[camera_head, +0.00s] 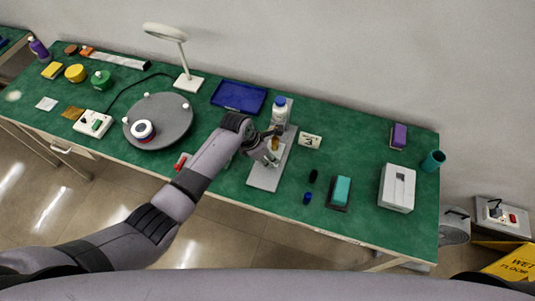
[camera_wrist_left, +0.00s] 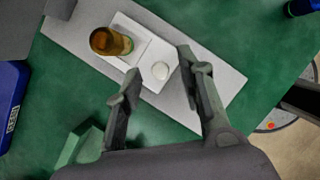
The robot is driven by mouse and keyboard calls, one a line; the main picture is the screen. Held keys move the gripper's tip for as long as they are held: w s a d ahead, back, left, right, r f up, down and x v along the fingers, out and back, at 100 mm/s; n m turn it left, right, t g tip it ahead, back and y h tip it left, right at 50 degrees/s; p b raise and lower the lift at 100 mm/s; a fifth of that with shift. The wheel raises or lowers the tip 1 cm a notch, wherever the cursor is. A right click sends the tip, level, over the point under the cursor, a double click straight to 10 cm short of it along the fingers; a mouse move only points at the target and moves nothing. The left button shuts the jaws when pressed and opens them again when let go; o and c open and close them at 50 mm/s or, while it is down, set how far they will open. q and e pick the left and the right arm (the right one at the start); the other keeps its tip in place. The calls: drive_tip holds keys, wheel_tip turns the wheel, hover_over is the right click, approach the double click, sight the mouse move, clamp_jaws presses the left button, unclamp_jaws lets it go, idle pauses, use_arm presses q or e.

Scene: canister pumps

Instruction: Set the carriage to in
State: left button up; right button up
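A long grey base plate (camera_head: 264,178) lies on the green table, and it also shows in the left wrist view (camera_wrist_left: 165,22). My left gripper (camera_head: 270,155) is over the base plate and hides part of the carriage in the head view. Contact with the knob cannot be told. My right gripper is not in view.
A blue tray (camera_head: 238,96) and grey turntable (camera_head: 165,135) are to the left. A teal block (camera_head: 341,190) and white box (camera_head: 397,187) are to the right.

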use_arm(q)
clamp_jaws()
idle(0.7)
